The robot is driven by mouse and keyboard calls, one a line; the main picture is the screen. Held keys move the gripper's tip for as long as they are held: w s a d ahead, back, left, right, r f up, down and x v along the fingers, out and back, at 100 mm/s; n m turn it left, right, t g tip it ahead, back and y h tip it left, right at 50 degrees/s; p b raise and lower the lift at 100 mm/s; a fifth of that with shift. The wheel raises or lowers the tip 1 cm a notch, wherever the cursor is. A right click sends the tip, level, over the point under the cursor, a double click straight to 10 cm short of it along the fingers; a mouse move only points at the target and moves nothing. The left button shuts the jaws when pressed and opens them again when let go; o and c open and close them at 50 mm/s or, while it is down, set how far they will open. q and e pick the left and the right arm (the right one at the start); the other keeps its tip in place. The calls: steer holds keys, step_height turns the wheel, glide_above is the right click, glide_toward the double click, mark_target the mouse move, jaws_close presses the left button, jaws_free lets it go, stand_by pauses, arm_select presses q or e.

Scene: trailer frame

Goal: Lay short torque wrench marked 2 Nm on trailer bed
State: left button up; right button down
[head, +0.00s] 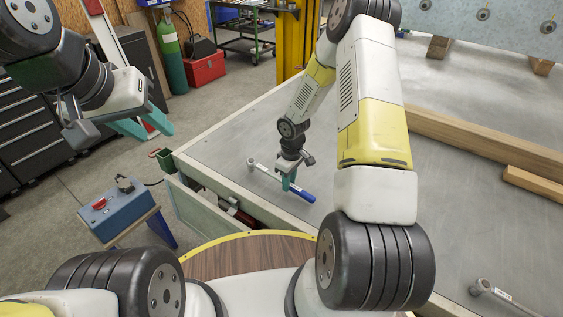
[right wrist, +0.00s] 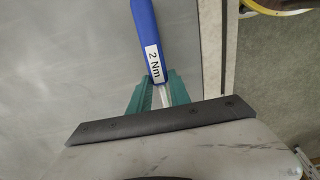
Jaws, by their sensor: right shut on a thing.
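The short torque wrench has a blue handle (head: 302,196) and a metal shaft with a round head (head: 252,162). In the right wrist view its handle (right wrist: 146,25) carries a white label reading 2 Nm. My right gripper (head: 289,184) points down and is shut on the wrench's shaft, near the handle. The wrench is level, at or just above the trailer bed (head: 235,140), near its left corner; I cannot tell whether it touches.
Another wrench (head: 490,290) lies on the bed at the lower right. Wooden beams (head: 480,145) lie across the bed at the right. A blue box with a red button (head: 115,210) stands on a stool beside the trailer. The bed around the held wrench is clear.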

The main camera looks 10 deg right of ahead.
steer(key=shift+f, duration=0.7)
steer(key=shift+c, duration=2)
jaws_free()
steer(key=shift+o, duration=0.2)
steer(key=o, duration=0.4)
steer(key=shift+c, duration=0.2)
